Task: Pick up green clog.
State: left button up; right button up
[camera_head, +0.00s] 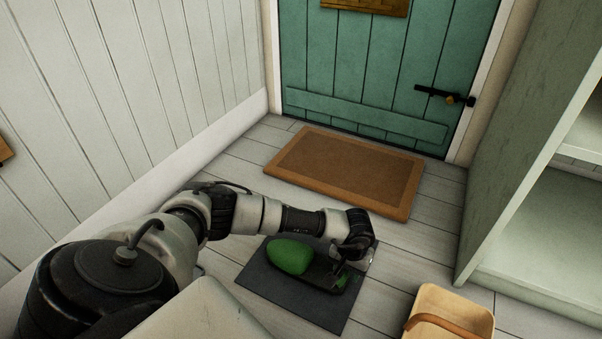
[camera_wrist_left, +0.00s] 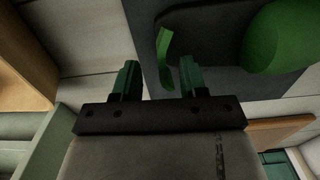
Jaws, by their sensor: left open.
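The green clog (camera_head: 289,256) lies on a dark grey mat (camera_head: 262,281) on the floor, its rounded toe to the left and its dark opening to the right. My left gripper (camera_head: 352,262) is over the clog's right, heel end, and hides part of it. In the left wrist view, the clog's green toe (camera_wrist_left: 280,40) is at the upper right. A thin green edge at its heel (camera_wrist_left: 164,58) shows between the open fingers (camera_wrist_left: 160,76), with gaps on both sides. Whether a finger touches it I cannot tell. My right gripper is not in view.
A brown doormat (camera_head: 345,170) lies before the green door (camera_head: 385,60). A wooden basket with a handle (camera_head: 450,306) stands at the lower right, near the pale green shelving (camera_head: 540,235). A white panelled wall (camera_head: 120,90) is on the left.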

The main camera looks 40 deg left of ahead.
aim_at(347, 273)
pick_arm(q)
notch_tip(347, 273, down, 5)
jog(key=b, duration=0.3)
jog(key=shift+a+r+b, duration=0.1)
jog(key=shift+r+b, duration=0.1)
jog(key=shift+b, duration=0.15)
jog(key=shift+w+r, duration=0.1)
jog(key=shift+r, duration=0.05)
grip_shut()
